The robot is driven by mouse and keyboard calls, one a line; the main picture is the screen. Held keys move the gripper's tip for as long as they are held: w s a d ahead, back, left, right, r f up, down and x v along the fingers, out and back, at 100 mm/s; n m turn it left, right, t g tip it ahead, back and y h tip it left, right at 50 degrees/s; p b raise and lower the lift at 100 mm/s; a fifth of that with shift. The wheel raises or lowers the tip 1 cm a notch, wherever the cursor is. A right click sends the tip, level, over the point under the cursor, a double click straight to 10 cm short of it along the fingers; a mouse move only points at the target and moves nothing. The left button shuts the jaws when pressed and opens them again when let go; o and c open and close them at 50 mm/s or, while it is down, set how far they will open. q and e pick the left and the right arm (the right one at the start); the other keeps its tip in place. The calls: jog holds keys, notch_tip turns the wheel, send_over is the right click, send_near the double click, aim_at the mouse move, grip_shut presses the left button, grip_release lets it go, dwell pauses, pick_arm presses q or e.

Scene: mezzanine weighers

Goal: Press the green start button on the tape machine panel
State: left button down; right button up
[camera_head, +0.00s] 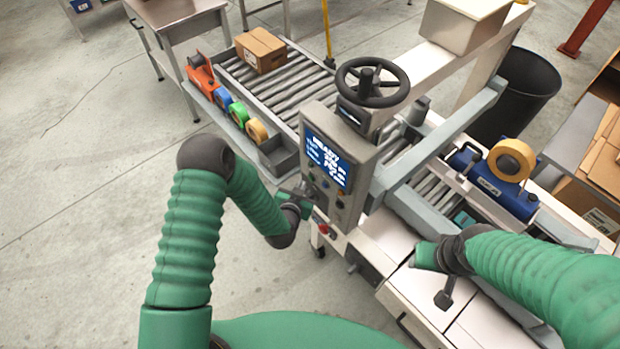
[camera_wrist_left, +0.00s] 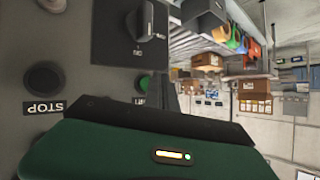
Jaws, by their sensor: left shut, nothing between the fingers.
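The tape machine's grey control panel (camera_head: 347,205) has a lit blue screen and small buttons below it. In the left wrist view the green button (camera_wrist_left: 145,82) shows on the panel face, its label partly hidden by my gripper. A dark round button beside a STOP label (camera_wrist_left: 45,107) is on the same face. My left gripper (camera_head: 299,193) is shut and empty, close to the panel's left side below the screen. I cannot tell whether it touches the panel. My right gripper (camera_head: 428,256) is above the machine's pale front top; its fingers are not clear.
A black handwheel (camera_head: 372,82) stands above the panel. A red button (camera_head: 324,229) is low on the machine. A roller conveyor (camera_head: 285,95) carries a cardboard box (camera_head: 260,50). Tape rolls (camera_head: 238,114) line its near side. The floor at left is clear.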

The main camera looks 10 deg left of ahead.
dwell(0.4)
pick_arm(q)
jog(key=shift+w+d+r, duration=0.1)
jog(key=shift+w+d, duration=0.2)
jog(key=shift+w+d+b, duration=0.25)
jog(key=shift+w+b, duration=0.05)
jog(key=shift+w, duration=0.05)
dwell(0.9)
jog(key=shift+s+a, duration=0.5)
jog(key=shift+s, duration=0.15)
jog(key=shift+s+a, duration=0.8)
jog(key=shift+s, duration=0.2)
jog(key=shift+s+a, duration=0.8)
jog(key=shift+s, duration=0.2)
